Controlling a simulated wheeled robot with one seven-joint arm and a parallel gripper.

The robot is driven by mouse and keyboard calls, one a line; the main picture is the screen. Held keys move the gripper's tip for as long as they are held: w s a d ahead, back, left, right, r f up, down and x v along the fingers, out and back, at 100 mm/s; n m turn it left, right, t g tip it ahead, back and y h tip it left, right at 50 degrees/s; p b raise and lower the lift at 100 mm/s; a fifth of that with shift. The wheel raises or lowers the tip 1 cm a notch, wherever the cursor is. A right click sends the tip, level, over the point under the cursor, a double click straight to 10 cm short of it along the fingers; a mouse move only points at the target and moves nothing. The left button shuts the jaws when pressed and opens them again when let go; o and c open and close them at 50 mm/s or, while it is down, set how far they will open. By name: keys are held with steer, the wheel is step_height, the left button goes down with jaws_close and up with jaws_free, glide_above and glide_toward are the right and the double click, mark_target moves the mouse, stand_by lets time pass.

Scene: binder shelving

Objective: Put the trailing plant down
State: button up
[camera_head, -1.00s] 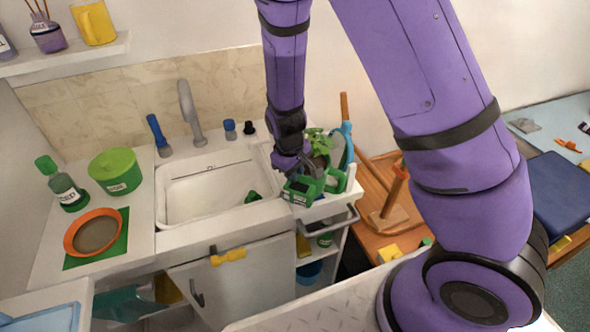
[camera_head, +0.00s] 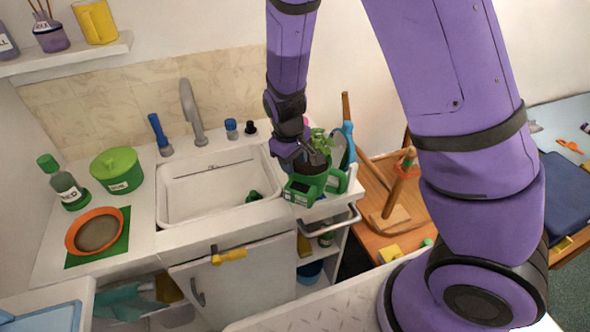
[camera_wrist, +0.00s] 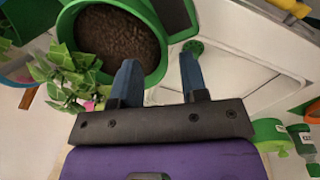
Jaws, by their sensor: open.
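The trailing plant (camera_head: 320,143) has bright green leaves and stands upright at the right end of the sink counter. In the wrist view its green leaves (camera_wrist: 62,78) hang over the left side of a green-rimmed pot of dark soil (camera_wrist: 118,35). My gripper (camera_wrist: 158,76) is open, with two blue fingers apart and nothing gripped between them. The left finger overlaps the pot's rim in the picture; I cannot tell whether it touches. In the head view my gripper (camera_head: 288,158) is just left of the plant, and its fingertips are partly hidden.
The white sink (camera_head: 215,190) lies to the left, with a green item (camera_head: 253,196) inside. A blue-handled item (camera_head: 347,140) stands close on the right.

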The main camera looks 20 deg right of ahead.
steer(key=s+d+r+m+t+y, duration=0.1)
steer(key=s+d+r, duration=0.15)
steer(key=r, duration=0.55)
steer(key=s+d+r+m, duration=0.1)
steer(key=s+d+r, duration=0.15)
steer(key=r, duration=0.55)
steer(key=s+d+r+m+t+y, duration=0.1)
steer(key=s+r, duration=0.3)
steer(key=r, duration=0.4)
steer(key=s+d+r+m+t, duration=0.1)
steer(key=s+d+r, duration=0.1)
steer(key=s+r, duration=0.2)
steer(key=s+d+r+m+t, duration=0.1)
steer(key=s+r, duration=0.3)
steer(key=s, duration=0.5)
steer(key=shift+d+t+h, duration=0.3)
steer(key=shift+d+t, duration=0.1)
steer(key=shift+d, duration=0.15)
